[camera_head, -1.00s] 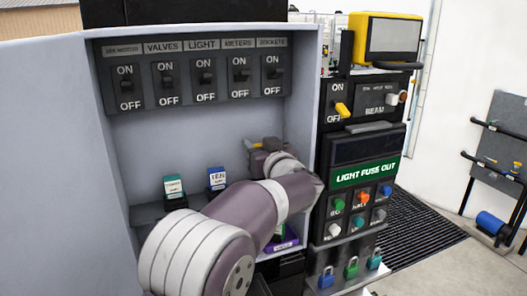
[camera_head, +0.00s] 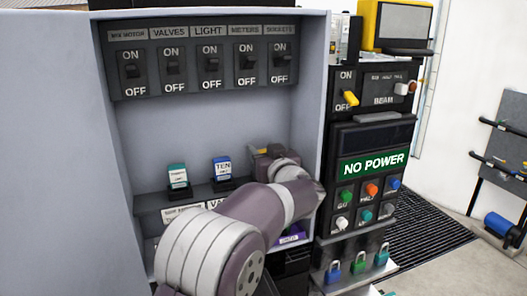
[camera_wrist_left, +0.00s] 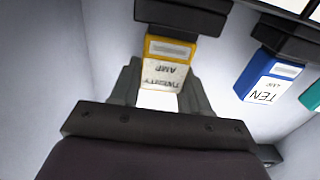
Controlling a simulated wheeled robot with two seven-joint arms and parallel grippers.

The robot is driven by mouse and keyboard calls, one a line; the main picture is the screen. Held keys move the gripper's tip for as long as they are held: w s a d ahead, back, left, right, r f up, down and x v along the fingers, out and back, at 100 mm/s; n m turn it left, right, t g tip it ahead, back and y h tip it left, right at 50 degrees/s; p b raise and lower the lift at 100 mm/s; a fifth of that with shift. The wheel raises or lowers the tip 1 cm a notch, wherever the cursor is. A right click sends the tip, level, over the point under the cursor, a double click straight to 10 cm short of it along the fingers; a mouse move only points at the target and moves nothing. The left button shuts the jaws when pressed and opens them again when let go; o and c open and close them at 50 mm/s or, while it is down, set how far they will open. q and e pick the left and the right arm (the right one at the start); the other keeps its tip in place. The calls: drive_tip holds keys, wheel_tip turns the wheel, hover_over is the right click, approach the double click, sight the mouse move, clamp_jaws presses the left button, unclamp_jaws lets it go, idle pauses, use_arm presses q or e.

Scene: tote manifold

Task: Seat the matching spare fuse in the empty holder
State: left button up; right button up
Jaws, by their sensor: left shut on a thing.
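My left gripper (camera_head: 264,160) is inside the grey cabinet, at the right end of the fuse row. In the left wrist view, my left gripper (camera_wrist_left: 160,88) is shut on a yellow fuse (camera_wrist_left: 167,48) labelled TWENTY AMP. The fuse's yellow end meets a black holder (camera_wrist_left: 183,16); how deep it sits I cannot tell. In the head view the gripper hides most of this fuse and holder. A blue TEN fuse (camera_head: 221,169) stands in the holder to the left, and a teal fuse (camera_head: 177,176) further left. My right gripper is out of view.
Several ON/OFF switches (camera_head: 210,66) line the cabinet top. The display (camera_head: 373,163) to the right reads NO POWER. A purple piece (camera_head: 291,234) sits low, partly behind my arm. The cabinet's right wall is close to the gripper.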

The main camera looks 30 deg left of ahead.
use_arm(q)
drive_tip(key=o, duration=1.1)
drive_tip(key=shift+s+d+f, duration=0.1)
drive_tip(key=shift+s+d, duration=0.1)
drive_tip(key=shift+d, duration=0.05)
drive_tip(key=b+v, duration=0.4)
drive_tip(key=v, duration=0.8)
